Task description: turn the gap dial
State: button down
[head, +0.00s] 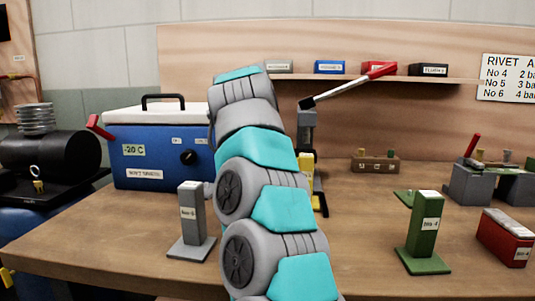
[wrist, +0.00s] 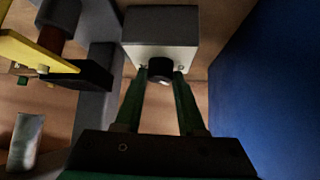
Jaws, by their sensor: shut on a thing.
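A dark round knob (wrist: 159,68), which looks like the gap dial, sits on the pale face of a grey block (wrist: 160,25) in the wrist view. My gripper (wrist: 161,76) has its two green fingers shut on the knob, one on each side. Any marks on the dial are too dark to read. In the head view my arm hides the gripper and the knob. A grey lever tool (head: 308,130) with a red-handled lever (head: 380,70) and a yellow part (head: 306,165) stands just right of my arm.
A blue cooler (head: 150,150) with a white lid stands left of my arm; its blue wall (wrist: 270,90) is close on the right in the wrist view. A grey stand (head: 192,215) and a green stand (head: 424,225) are on the bench. A red box (head: 505,238) lies at right.

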jog(key=shift+r, duration=0.15)
jog(key=shift+w+m, duration=0.1)
jog(key=shift+m, duration=0.2)
jog(key=shift+h, duration=0.4)
jog(key=shift+a+m, duration=0.15)
jog(key=shift+m, duration=0.25)
jog(key=c, duration=0.5)
grip_release()
